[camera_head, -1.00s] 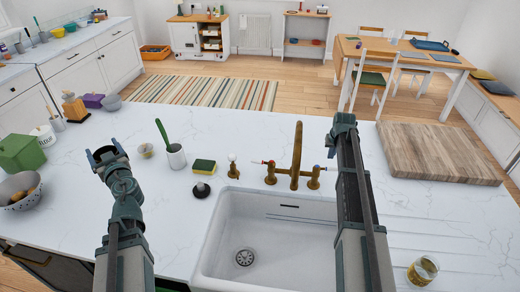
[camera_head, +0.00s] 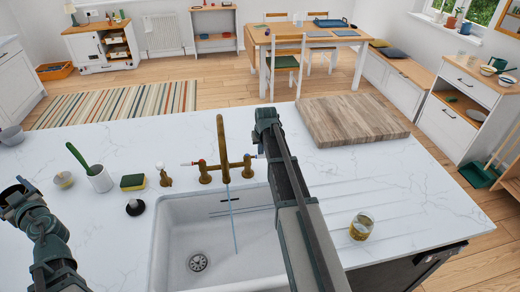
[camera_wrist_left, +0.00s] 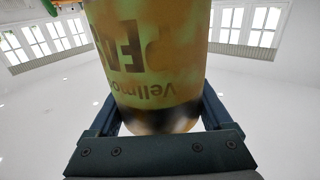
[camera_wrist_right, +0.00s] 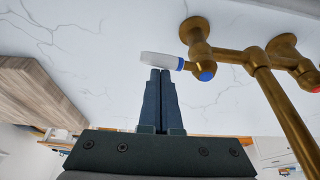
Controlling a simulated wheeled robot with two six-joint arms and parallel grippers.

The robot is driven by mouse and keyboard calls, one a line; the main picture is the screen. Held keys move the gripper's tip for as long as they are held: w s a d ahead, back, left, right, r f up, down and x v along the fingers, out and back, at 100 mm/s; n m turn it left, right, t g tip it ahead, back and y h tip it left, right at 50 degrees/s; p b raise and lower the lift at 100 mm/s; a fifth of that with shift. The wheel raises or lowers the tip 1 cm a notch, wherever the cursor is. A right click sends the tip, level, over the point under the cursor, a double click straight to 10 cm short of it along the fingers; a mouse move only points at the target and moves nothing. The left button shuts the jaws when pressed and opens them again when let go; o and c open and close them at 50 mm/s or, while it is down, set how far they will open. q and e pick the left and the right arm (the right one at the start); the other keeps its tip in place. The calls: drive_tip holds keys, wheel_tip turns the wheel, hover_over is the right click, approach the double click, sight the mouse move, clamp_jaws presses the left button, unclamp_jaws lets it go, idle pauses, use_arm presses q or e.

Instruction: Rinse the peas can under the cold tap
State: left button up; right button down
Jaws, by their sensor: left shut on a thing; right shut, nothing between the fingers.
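The yellow-green peas can (camera_wrist_left: 150,60) fills the left wrist view, its lettering upside down. My left gripper (camera_wrist_left: 160,112) is shut around its sides. In the head view my left gripper (camera_head: 20,192) is above the counter at the left edge; I cannot make out the can there. The brass tap (camera_head: 222,150) stands behind the white sink (camera_head: 180,235), and a thin stream of water (camera_head: 233,215) falls from its spout into the basin. My right gripper (camera_wrist_right: 160,95) is shut and empty, its tips right by the white blue-capped cold lever (camera_wrist_right: 162,61); I cannot tell whether they touch.
A sponge (camera_head: 132,182), a dark stopper (camera_head: 135,207) and a white pot with a green brush (camera_head: 99,178) stand left of the sink. A glass jar (camera_head: 361,226) stands on the right counter, with a wooden board (camera_head: 350,122) behind. Counter left of the sink's front is clear.

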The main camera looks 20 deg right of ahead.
drive_tip(key=shift+w, duration=0.15)
